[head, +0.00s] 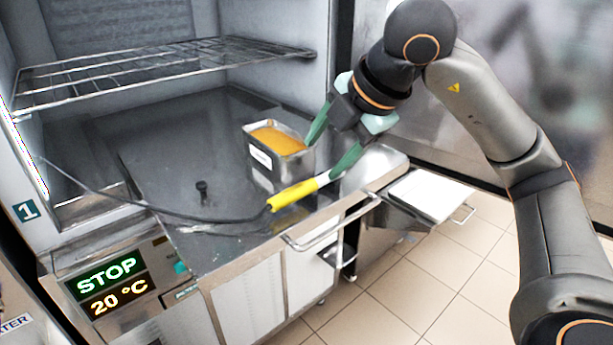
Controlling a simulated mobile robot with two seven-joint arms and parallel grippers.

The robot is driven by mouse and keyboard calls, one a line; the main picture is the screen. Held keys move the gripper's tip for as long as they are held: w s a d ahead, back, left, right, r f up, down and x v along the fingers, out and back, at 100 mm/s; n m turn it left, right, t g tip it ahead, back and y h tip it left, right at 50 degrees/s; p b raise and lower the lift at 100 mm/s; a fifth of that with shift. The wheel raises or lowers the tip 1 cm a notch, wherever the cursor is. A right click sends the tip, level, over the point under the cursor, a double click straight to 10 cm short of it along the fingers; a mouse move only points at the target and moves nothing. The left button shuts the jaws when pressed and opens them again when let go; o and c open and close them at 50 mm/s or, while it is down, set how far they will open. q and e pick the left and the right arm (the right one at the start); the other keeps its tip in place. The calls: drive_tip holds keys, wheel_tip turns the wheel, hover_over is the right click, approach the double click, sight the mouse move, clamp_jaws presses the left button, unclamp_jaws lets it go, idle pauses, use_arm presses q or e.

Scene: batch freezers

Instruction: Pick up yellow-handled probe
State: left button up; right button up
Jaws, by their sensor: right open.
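The probe with the yellow handle (292,195) lies near the front edge of the steel worktop (160,150). A dark cable runs from its left end toward the freezer's left wall, and its right end is white. My right gripper (321,160) is open, with green fingers pointing down and left. Its lower fingertip is right by the white end; I cannot tell whether they touch. The upper fingertip is beside the metal container (263,172) with orange contents. Nothing shows between the fingers. My left gripper is not in view.
The metal container stands just behind the probe, close to the fingers. A wire shelf (150,68) hangs above the worktop at the left. A pull-out white-topped shelf (430,190) is at the right.

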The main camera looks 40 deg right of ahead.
approach(300, 189)
drive_tip(key=x, duration=0.3)
drive_tip(key=shift+s+b, duration=0.1)
drive_tip(key=shift+b, duration=0.2)
drive_tip(key=shift+x, duration=3.05)
drive_tip(key=shift+c, duration=0.3)
drive_tip(key=shift+r, duration=0.1)
clamp_jaws()
